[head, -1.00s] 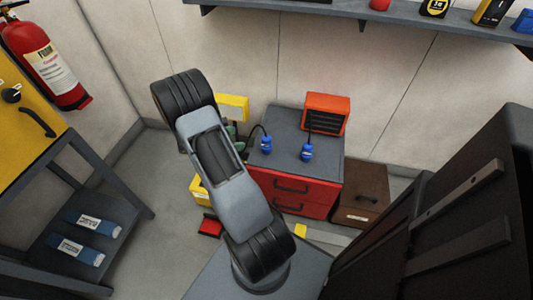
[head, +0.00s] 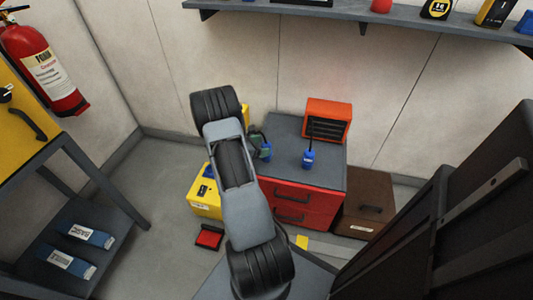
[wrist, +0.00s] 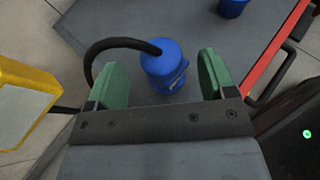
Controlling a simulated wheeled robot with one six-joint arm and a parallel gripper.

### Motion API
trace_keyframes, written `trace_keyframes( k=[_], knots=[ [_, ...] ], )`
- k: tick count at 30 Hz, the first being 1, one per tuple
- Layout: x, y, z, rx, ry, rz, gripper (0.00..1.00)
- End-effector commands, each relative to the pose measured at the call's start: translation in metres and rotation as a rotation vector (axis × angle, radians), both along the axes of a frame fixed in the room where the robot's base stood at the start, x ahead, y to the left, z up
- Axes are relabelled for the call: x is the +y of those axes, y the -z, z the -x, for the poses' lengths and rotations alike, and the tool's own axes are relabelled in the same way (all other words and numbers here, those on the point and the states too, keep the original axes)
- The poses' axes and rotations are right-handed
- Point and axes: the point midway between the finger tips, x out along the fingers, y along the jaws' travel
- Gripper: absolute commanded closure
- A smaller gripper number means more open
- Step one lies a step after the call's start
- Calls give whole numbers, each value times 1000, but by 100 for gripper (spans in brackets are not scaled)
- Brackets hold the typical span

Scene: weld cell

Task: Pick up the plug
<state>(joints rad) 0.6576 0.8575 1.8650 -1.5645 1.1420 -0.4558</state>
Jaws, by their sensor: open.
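Two blue plugs with black cables stand on the grey top of a red drawer cabinet (head: 285,128). In the wrist view a blue plug (wrist: 165,68) with a black cable curving left lies between the green fingers of my gripper (wrist: 162,70). The fingers are open, with a gap on each side of the plug. The right plug (head: 308,158) stands apart, and a blue thing (wrist: 232,7) shows at the top edge of the wrist view.
An orange box (head: 327,119) with a black grille stands at the back of the cabinet. A yellow block (wrist: 25,100) is left of my fingers. A brown box (head: 364,208) sits right of the cabinet, and a yellow case (head: 205,190) is on the floor to its left.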

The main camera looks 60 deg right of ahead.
Motion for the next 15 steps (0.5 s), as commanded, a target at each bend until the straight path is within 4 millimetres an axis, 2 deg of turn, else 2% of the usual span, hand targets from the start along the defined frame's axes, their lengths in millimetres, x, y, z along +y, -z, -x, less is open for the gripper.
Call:
trace_keyframes(
  k=[1,6,15],
  knots=[
    [-6,7,4,-1,3,0,23],
    [-21,12,12,-1,0,0,23],
    [-25,12,14,0,0,-1,23]
  ],
)
